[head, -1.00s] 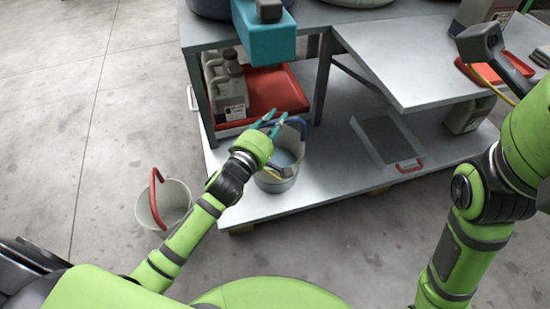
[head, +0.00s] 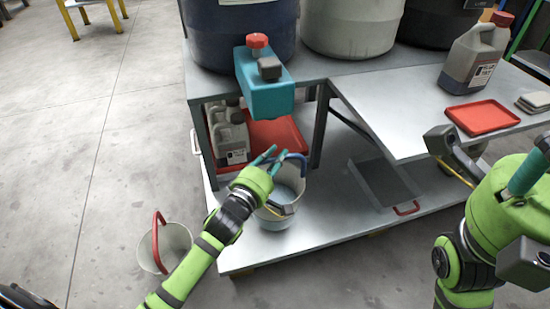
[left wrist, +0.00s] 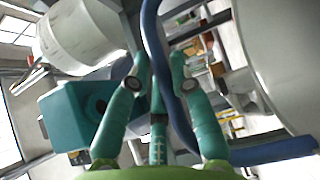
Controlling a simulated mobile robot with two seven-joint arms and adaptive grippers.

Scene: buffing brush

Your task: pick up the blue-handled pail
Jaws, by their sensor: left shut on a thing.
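The blue-handled pail (head: 279,219) is a pale grey bucket at the front of the low metal shelf. Its blue handle (head: 303,163) stands up; it also crosses the left wrist view (left wrist: 155,55) as a blue bar between the teal fingers. My left gripper (head: 272,158) is shut on the blue handle (left wrist: 168,85), above the pail's rim. I cannot tell whether the pail's base touches the shelf. My right gripper (head: 527,173) shows only in part at the right edge, with a teal finger, away from the pail.
A red-handled pail (head: 166,248) stands on the floor at left. Grey jugs (head: 230,137) and a red tray (head: 283,138) sit behind the blue-handled pail. A teal container (head: 265,92) overhangs from the upper surface. A grey tray (head: 383,185) lies right on the shelf.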

